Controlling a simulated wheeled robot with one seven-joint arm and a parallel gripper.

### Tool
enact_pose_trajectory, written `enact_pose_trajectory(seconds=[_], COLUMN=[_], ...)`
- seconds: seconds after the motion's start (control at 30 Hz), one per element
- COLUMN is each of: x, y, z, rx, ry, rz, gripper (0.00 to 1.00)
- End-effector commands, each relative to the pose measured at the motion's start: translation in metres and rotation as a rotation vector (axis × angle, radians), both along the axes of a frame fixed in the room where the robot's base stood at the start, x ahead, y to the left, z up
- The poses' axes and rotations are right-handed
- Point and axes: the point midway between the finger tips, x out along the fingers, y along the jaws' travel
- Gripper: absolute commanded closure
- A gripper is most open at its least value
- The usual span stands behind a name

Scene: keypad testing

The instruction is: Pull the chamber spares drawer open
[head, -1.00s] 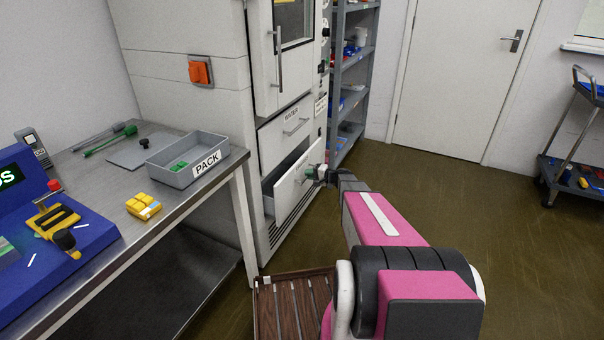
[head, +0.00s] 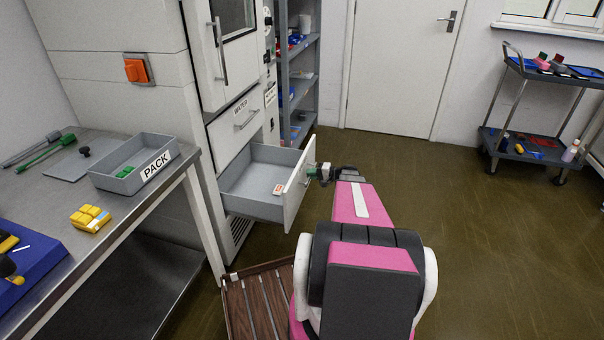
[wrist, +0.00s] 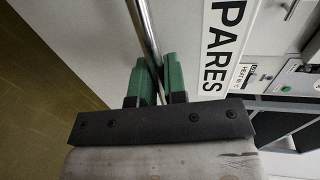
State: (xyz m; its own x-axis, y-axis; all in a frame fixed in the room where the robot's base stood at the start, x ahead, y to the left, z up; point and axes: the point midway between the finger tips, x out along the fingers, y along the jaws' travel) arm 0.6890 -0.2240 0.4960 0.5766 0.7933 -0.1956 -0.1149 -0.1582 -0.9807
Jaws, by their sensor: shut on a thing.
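The chamber spares drawer (head: 252,205) stands well out from the white cabinet in the head view, its grey inside showing. A small box with a red and white label (head: 278,188) lies in it near the front. The drawer front's label, partly seen as "PARES" (wrist: 222,45), shows in the wrist view. My gripper (head: 318,171) is at the drawer front's outer face. In the wrist view its green fingers (wrist: 157,84) are shut on the metal bar handle (wrist: 147,38).
A drawer marked WATER (head: 238,119) above is shut. The steel bench (head: 60,207) with the PACK tray (head: 108,180) stands at left. A slatted wooden platform (head: 262,305) is below. Floor at right is clear up to a trolley (head: 530,150).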

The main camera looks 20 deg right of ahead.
Motion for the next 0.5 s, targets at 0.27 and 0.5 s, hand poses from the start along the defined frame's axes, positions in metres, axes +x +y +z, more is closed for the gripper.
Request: enact_pose_trajectory(seconds=[0.27, 0.5], x=[-0.0064, -0.0063], y=[-0.0082, -0.0083], z=[-0.0011, -0.0012], rx=[-0.002, -0.002], ry=[0.002, 0.002], rz=[0.003, 0.003], gripper=[1.0, 1.0])
